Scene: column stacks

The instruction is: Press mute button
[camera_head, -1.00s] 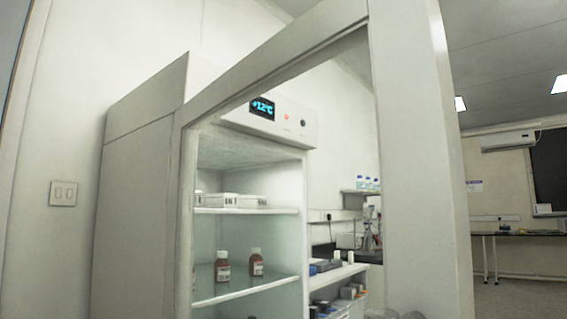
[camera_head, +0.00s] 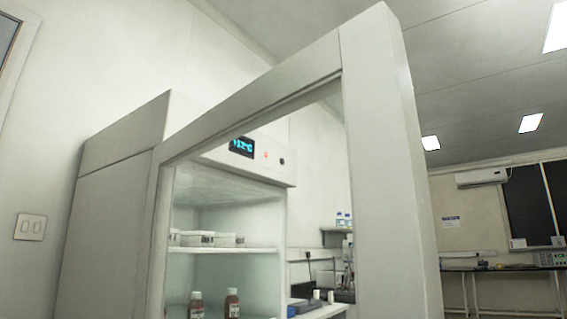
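A tall white fridge (camera_head: 112,190) stands at the left with its door (camera_head: 385,160) swung open toward me. On its top panel a dark display (camera_head: 241,147) shows a blue temperature reading, partly cut by the door frame. To the right of the display are a small red light (camera_head: 266,155) and a small dark round button (camera_head: 282,161). I cannot tell from any label which one is the mute button. My gripper is not in view.
The open door's frame and thick edge stand between me and the panel's left part. Inside are boxes (camera_head: 205,239) and brown bottles (camera_head: 232,303) on shelves. A wall switch (camera_head: 30,227) is at left; a bench (camera_head: 500,268) is far right.

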